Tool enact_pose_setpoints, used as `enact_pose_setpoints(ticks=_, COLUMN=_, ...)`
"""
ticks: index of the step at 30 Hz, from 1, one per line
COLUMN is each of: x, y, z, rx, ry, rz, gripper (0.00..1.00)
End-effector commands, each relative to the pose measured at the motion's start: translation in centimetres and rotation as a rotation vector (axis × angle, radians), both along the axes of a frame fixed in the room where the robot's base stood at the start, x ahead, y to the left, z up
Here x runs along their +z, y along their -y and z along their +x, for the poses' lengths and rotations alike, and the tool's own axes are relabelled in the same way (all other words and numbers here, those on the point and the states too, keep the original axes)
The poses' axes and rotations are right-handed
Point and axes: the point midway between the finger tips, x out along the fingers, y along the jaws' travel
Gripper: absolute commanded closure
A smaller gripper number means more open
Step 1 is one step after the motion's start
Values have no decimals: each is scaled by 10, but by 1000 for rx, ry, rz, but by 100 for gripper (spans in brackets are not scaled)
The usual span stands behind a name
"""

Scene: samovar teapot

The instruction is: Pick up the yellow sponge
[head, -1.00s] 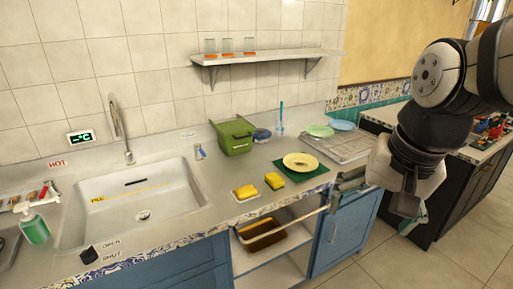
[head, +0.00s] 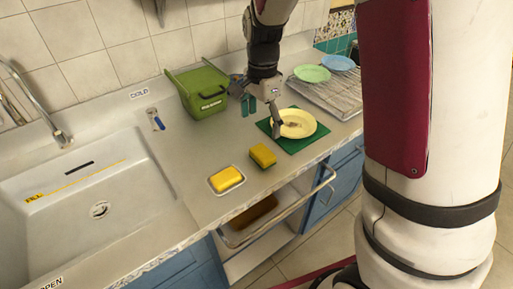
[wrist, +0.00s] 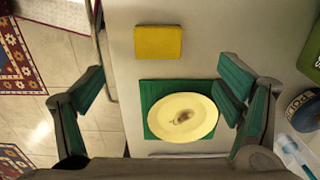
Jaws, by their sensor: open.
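A yellow sponge (head: 262,155) lies on the grey counter by the near-left edge of a green mat. A second yellow sponge (head: 227,178) lies to its left on a small pale dish. In the wrist view one yellow sponge (wrist: 158,42) shows above the mat. My gripper (head: 262,112) is open and empty, above the counter at the left side of the plate. In the wrist view my gripper (wrist: 160,90) has its fingers spread wide, with the plate and mat between and below them. The sponge lies beyond the fingertips there.
A cream plate (head: 298,124) with a brown stain sits on the green mat (head: 283,143). A green bin (head: 203,95) stands behind, and a sink (head: 95,200) is at left. A rack (head: 325,97) and a metal rail (head: 285,215) are at right and front.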

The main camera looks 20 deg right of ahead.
Motion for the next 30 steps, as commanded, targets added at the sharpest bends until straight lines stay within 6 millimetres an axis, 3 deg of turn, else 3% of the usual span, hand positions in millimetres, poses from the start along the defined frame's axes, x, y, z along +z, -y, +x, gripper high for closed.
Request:
enact_pose_setpoints(ticks=9, x=-59, y=1, z=-1, rx=1, ry=-4, rz=0, gripper=14)
enact_pose_setpoints(ticks=17, x=-77, y=1, z=-1, rx=1, ry=-2, rz=-1, gripper=14)
enact_pose_setpoints(ticks=24, x=-110, y=5, z=-2, rx=2, ry=-4, rz=0, gripper=14)
enact_pose_setpoints(ticks=30, x=-124, y=4, z=-1, rx=3, ry=0, rz=0, gripper=14)
